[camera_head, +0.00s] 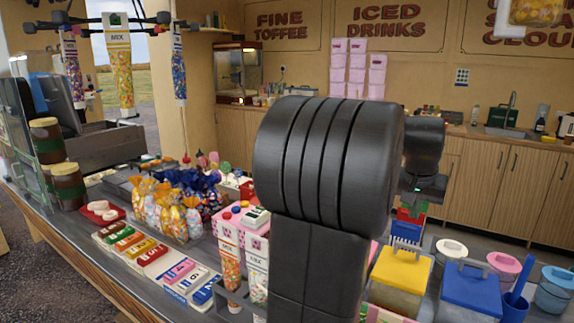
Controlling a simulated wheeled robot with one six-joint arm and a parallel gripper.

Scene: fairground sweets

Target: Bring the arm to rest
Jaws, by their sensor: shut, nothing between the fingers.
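My black arm (325,160) fills the middle of the head view, its large rounded joint raised above the counter. My gripper (418,189) shows only in part, below the wrist behind that joint, over the far side of the counter. It is shut and empty. The arm hides part of the counter, and the fingertips are hard to make out against the coloured things below them.
The counter (105,262) is crowded. Filled sweet bags (165,208) and tall printed packets (256,262) stand left of my arm. Yellow-lidded (401,267) and blue-lidded (470,288) tubs stand right of it. Clear tubes (121,75) hang at upper left. The air above the right-hand tubs looks free.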

